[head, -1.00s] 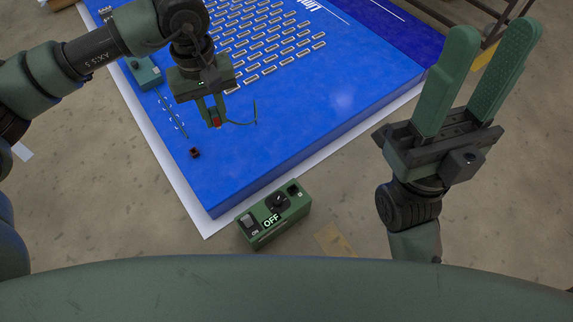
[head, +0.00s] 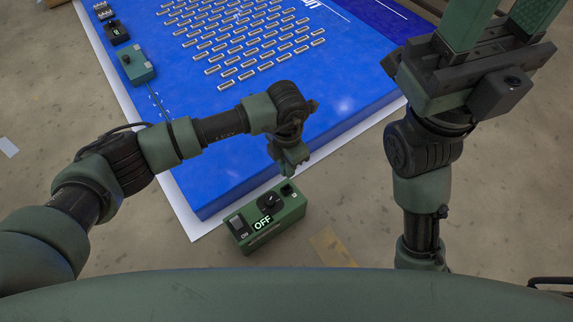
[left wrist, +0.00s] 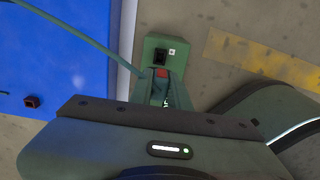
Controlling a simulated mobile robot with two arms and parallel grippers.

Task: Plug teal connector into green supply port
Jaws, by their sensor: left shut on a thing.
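My left gripper (head: 290,165) is over that end, shut on the teal connector, whose red part (left wrist: 162,73) shows between the fingers just below the port in the left wrist view. The exact gap cannot be told. The teal cable (left wrist: 85,40) trails up left. My right gripper (head: 505,20) is open and empty, its fingertips out of frame.
The blue board (head: 340,105) carries rows of small LED pieces. A teal box (head: 137,64) and a black box (head: 116,31) stand at its left edge. A small dark red-edged socket (left wrist: 32,102) sits on the board. Floor right of the supply box is clear.

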